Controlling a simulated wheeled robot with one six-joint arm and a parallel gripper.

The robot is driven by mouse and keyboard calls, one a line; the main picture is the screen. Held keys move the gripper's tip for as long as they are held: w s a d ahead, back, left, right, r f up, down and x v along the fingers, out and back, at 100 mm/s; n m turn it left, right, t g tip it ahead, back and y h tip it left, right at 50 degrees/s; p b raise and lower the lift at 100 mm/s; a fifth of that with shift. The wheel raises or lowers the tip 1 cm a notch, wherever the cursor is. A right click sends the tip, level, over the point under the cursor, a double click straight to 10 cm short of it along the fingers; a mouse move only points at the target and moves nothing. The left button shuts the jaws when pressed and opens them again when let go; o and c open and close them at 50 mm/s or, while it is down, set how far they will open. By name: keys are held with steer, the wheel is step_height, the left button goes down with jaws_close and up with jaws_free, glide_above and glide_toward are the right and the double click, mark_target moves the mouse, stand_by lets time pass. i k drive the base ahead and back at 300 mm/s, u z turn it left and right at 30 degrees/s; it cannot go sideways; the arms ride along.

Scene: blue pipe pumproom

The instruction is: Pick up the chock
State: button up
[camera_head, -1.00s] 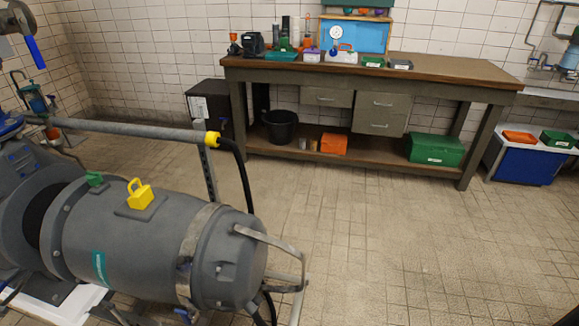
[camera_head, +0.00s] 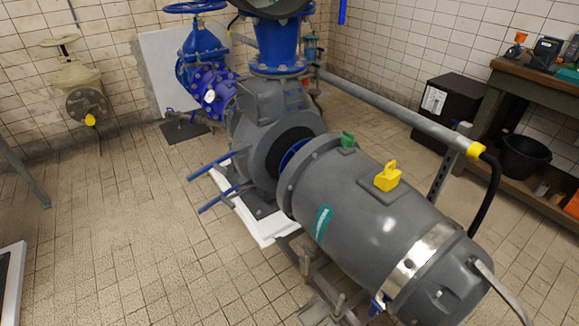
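A yellow block with a loop handle (camera_head: 387,177) sits on a flat pad on top of the grey motor (camera_head: 390,235). It may be the chock, but I cannot tell for sure. A smaller green piece (camera_head: 347,140) sits on the motor to its left. Nothing else in view is clearly a chock. My gripper is not in view.
A workbench (camera_head: 535,82) and black bucket (camera_head: 523,157) stand at right. Tiled floor (camera_head: 120,225) at left is largely open.

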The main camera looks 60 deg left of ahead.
mark_target(388, 179)
steer(key=u, duration=1.25)
steer(key=i, duration=1)
steer(key=u, duration=0.05)
